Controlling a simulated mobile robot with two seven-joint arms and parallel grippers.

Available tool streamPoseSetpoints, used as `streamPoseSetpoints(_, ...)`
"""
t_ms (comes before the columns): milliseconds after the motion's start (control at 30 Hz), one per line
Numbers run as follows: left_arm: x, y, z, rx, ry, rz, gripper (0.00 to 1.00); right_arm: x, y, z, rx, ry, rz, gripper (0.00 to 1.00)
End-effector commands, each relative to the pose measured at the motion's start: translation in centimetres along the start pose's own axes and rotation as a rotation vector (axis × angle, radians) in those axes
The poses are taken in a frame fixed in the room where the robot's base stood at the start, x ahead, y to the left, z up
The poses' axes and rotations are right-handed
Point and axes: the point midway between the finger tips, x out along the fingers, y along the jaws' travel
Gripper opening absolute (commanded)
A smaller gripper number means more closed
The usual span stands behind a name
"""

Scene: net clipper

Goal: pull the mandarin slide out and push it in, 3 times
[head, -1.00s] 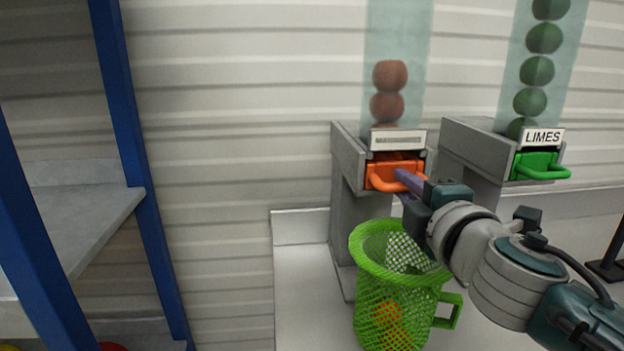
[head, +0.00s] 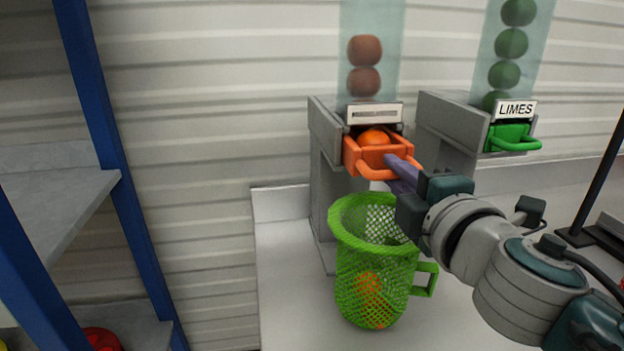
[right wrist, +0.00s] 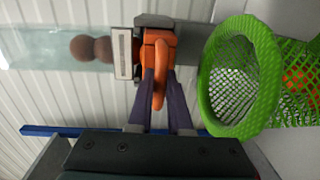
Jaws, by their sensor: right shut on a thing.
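The orange mandarin slide (head: 365,158) sticks part way out of the grey dispenser (head: 326,140) on the left. A mandarin (head: 374,138) sits in it. Above, brownish-orange fruit stand in a clear tube (head: 372,30). My right gripper (head: 398,172) is shut on the slide's orange handle; in the right wrist view its purple fingers (right wrist: 160,103) lie on either side of the handle (right wrist: 159,85). A green mesh basket (head: 345,250) stands below the slide with orange fruit (head: 369,296) inside. My left gripper is not in view.
A second dispenser marked LIMES (head: 450,125) with a green slide (head: 510,138) stands to the right. A blue-posted shelf (head: 95,120) is at the left. White counter (head: 285,300) is bare left of the basket. A black stand (head: 590,225) is at the far right.

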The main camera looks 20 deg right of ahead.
Motion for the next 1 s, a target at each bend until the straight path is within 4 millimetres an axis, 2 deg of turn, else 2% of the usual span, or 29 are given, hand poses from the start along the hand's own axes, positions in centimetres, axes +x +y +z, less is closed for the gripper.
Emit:
streamPoseSetpoints(33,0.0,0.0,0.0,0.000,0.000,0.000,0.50,-0.6,-0.6,-0.2,0.002,0.004,-0.013,0.00)
streamPoseSetpoints(800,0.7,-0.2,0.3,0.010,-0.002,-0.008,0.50,-5.9,-1.1,-0.2,0.001,0.003,-0.014,0.00)
streamPoseSetpoints(1000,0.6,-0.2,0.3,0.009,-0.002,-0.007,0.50,-6.0,-1.0,-0.2,0.000,0.004,-0.013,0.00)
